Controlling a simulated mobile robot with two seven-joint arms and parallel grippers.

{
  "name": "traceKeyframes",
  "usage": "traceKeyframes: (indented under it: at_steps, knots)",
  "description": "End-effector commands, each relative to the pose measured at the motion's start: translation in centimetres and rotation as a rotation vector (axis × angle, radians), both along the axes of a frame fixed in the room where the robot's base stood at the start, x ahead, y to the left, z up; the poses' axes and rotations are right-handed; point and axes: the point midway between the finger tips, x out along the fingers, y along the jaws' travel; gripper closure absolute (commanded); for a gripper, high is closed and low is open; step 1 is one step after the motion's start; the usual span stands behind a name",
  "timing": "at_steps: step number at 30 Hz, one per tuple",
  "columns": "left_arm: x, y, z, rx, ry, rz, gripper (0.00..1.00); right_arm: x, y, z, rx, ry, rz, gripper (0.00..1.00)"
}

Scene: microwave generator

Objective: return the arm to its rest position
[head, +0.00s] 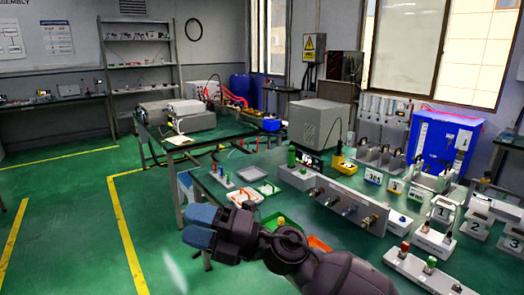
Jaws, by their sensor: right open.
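My right gripper (200,226), with blue-grey fingertips, is in the lower middle of the head view. Its arm comes in from the bottom right. It is open and nothing shows between its fingers. It is over the green floor, at the near left edge of the green-topped workbench (262,207). Part of the bench and its trays is hidden behind the gripper and arm. My left gripper is not in view.
The bench holds small trays (243,196), a grey panel with connectors (345,205), numbered blocks (440,211) and a blue cabinet (440,143). A second table (212,133) stands behind. The floor (75,215) at left is clear, with yellow lines.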

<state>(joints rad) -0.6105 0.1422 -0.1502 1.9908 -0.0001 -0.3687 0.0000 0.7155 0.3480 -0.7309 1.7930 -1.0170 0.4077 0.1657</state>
Motion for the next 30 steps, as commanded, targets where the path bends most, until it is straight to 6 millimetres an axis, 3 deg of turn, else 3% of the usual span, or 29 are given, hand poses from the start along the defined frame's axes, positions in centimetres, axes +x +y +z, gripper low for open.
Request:
traceKeyframes:
  at_steps: [5, 9, 14, 20, 26, 30]
  knots:
    - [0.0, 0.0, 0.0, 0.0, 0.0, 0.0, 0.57, 4.1, -6.4, -1.0, 0.289, 0.362, -0.252, 0.48]
    - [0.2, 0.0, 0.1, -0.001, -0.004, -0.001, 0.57, 6.2, -11.9, -4.7, 0.442, 0.635, -0.432, 0.48]
    - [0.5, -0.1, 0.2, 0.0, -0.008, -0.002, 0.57, 6.6, -18.0, -10.8, 0.568, 0.928, -0.611, 0.48]
    - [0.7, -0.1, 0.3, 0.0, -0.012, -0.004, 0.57, 4.0, -24.8, -19.2, 0.689, 1.251, -0.793, 0.48]
    - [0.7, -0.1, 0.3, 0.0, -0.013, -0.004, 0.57, -1.4, -30.5, -26.7, 0.802, 1.501, -0.933, 0.48]
    - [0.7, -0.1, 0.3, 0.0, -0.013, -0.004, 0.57, -6.2, -34.1, -31.1, 0.871, 1.608, -1.03, 0.48]
